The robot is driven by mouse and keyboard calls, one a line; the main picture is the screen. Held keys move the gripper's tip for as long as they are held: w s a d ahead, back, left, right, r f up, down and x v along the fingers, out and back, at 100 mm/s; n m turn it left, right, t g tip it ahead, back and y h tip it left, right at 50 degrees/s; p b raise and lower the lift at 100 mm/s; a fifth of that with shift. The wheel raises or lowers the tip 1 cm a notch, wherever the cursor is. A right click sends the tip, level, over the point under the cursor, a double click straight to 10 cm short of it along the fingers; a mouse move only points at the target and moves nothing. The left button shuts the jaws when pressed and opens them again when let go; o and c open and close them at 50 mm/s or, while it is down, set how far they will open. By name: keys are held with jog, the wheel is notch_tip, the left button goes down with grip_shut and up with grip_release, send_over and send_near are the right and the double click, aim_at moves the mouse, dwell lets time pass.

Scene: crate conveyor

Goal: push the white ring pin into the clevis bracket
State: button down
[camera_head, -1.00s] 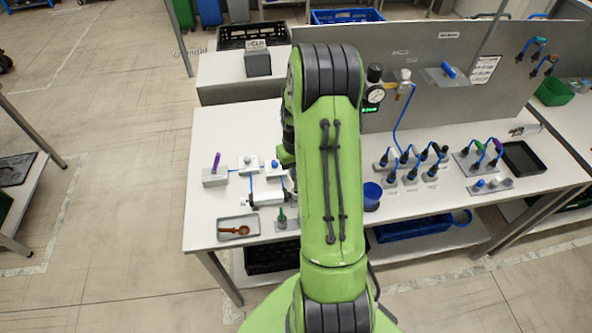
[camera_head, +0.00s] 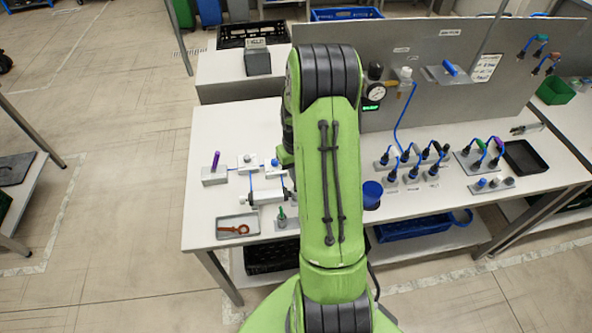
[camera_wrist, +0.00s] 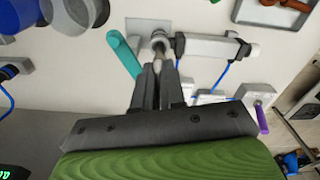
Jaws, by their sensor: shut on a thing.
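In the wrist view the narrow fingers of my gripper (camera_wrist: 158,72) are closed together on the pale ring pin (camera_wrist: 159,44). Only a small part of the pin shows past the fingertips. It is at the clevis bracket (camera_wrist: 143,24), a grey piece by the rod end of a white cylinder (camera_wrist: 205,46). I cannot tell how deep the pin sits in it. A teal handle (camera_wrist: 123,54) stands close beside the fingers. In the head view my arm hides the gripper and the pin; the cylinder (camera_head: 266,198) shows left of the arm.
A grey tray (camera_head: 222,233) with a brown ring-ended piece (camera_head: 236,229) lies at the table's front left. A purple pin (camera_head: 216,160) stands in a grey block (camera_head: 215,176). A blue cup (camera_head: 372,194) and several cabled plugs are right of my arm.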

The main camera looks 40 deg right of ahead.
jog(key=shift+f+b, duration=1.05)
jog(key=shift+f, duration=0.05)
dwell(0.8)
jog(key=shift+f+b, duration=0.3)
jog(key=shift+f+b, duration=0.8)
dwell(0.5)
jog(key=c, duration=0.6)
grip_release()
jog(key=shift+r, duration=0.1)
jog(key=shift+r+p, duration=2.3)
jog(key=shift+r, duration=0.75)
jog(key=shift+f, duration=0.1)
